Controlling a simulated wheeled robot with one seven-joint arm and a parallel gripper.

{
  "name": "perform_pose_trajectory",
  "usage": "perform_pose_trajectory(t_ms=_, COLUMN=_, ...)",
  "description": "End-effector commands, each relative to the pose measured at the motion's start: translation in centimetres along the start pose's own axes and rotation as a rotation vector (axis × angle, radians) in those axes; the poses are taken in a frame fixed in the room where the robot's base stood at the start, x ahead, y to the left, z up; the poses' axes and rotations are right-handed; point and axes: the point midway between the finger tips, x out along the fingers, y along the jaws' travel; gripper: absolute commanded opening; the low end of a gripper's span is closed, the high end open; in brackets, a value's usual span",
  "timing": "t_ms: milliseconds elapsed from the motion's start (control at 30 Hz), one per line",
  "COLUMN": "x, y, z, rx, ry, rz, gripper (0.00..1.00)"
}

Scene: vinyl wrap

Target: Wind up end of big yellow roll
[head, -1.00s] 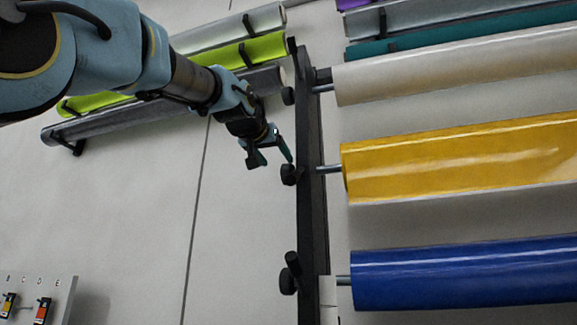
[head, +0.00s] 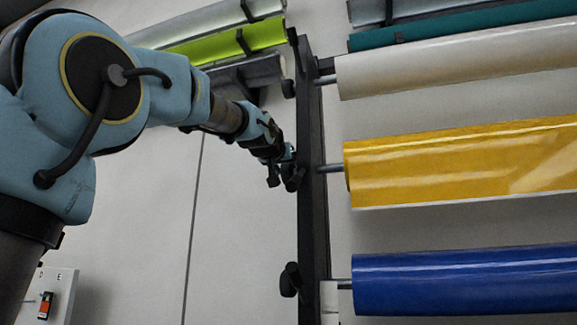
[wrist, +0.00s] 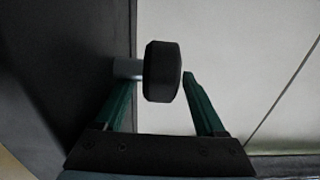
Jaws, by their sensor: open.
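The big yellow roll (head: 450,160) hangs level on a rod at the right of the black upright post, with a pale strip of its end hanging along its lower edge. Its black knob (wrist: 162,72) is on a short metal shaft on the post's left side. My gripper (head: 284,178) is at this knob. In the wrist view my gripper (wrist: 158,90) is open, with one green finger on each side of the knob. A gap shows between the right finger and the knob; the left finger is near the shaft. In the head view the gripper largely hides the knob.
The black post (head: 311,220) stands close beside my gripper. A white roll (head: 450,70) is above the yellow one and a blue roll (head: 460,280) below, with its own knob (head: 290,280). Several wall rolls lie behind my arm.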

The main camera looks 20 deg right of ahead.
Motion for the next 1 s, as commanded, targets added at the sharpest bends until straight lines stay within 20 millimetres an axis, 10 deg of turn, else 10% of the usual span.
perform_pose_trajectory(t_ms=133, x=-0.01, y=0.00, z=0.05, rx=0.000, ry=0.000, rz=0.000, gripper=0.72)
perform_pose_trajectory(t_ms=767, x=-0.03, y=-0.01, z=0.05, rx=0.000, ry=-0.001, rz=0.000, gripper=0.02)
perform_pose_trajectory(t_ms=1000, x=-0.03, y=-0.01, z=0.10, rx=0.000, ry=0.001, rz=0.000, gripper=0.00)
